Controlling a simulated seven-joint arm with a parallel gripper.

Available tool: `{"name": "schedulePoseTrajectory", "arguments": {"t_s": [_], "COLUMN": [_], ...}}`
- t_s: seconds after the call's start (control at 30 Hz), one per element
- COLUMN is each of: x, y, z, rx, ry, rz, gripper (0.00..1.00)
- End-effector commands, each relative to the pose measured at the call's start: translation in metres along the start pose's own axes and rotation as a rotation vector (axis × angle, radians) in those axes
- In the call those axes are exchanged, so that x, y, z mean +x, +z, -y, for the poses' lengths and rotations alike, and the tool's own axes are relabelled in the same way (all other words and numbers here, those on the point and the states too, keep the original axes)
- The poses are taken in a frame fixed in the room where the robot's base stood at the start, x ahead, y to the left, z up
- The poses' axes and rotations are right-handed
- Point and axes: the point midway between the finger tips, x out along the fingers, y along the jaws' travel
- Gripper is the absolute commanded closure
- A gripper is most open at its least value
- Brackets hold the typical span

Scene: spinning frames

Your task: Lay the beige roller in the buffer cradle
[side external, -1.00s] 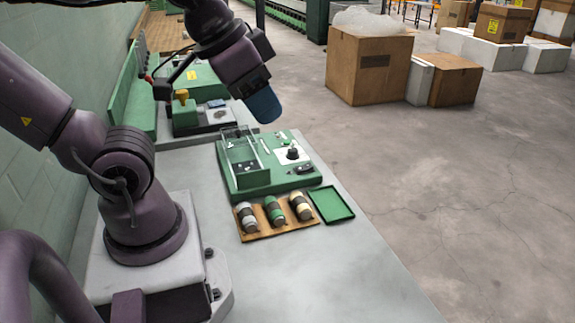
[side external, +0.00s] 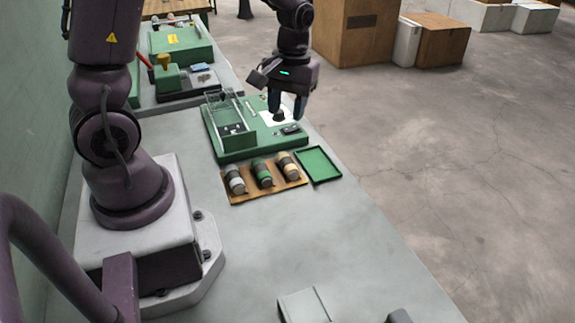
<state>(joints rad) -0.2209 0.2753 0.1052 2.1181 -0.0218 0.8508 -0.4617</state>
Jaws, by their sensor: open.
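The beige roller (side external: 289,168), with dark bands, lies at the right end of a brown wooden holder (side external: 243,198). A green-banded roller (side external: 262,174) and a grey-white roller (side external: 235,180) lie to its left in the same holder. My gripper (side external: 287,112) points down over the right part of the green fixture (side external: 222,152), behind the rollers. Its two dark fingers are apart, with no roller between them. A clear-walled frame (side external: 226,112) stands on the left part of the fixture. I cannot tell which part is the buffer cradle.
An empty green tray (side external: 317,165) sits right of the wooden holder. The grey bench (side external: 270,235) is clear in front of the holder. Cardboard boxes (side external: 357,32) stand on the floor beyond.

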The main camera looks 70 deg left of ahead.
Motion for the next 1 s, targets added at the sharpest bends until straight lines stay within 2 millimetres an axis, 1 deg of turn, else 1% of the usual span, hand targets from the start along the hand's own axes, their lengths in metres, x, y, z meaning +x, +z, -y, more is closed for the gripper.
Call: {"name": "schedulePoseTrajectory", "arguments": {"t_s": [0.03, 0.1, 0.2, 0.27, 0.37, 0.47, 0.57, 0.67, 0.8, 0.9, 1.0], "x": [0.018, 0.036, 0.059, 0.064, 0.059, 0.057, 0.061, 0.075, 0.102, 0.119, 0.13], "y": [-0.013, -0.028, -0.047, -0.057, -0.069, -0.071, -0.071, -0.07, -0.07, -0.069, -0.069], "z": [0.003, 0.005, 0.008, 0.007, 0.002, 0.001, 0.001, 0.002, 0.004, 0.004, 0.004], "rx": [-0.094, -0.224, -0.411, -0.515, -0.642, -0.727, -0.77, -0.777, -0.776, -0.774, -0.773], "ry": [-0.024, -0.048, -0.075, -0.077, -0.056, -0.048, -0.048, -0.051, -0.051, -0.051, -0.05], "rz": [0.028, 0.046, 0.054, 0.041, 0.007, -0.002, -0.003, 0.0, 0.0, 0.0, -0.001], "gripper": [0.58, 0.58, 0.58, 0.58, 0.58, 0.58, 0.58, 0.58, 0.58, 0.58, 0.58]}}
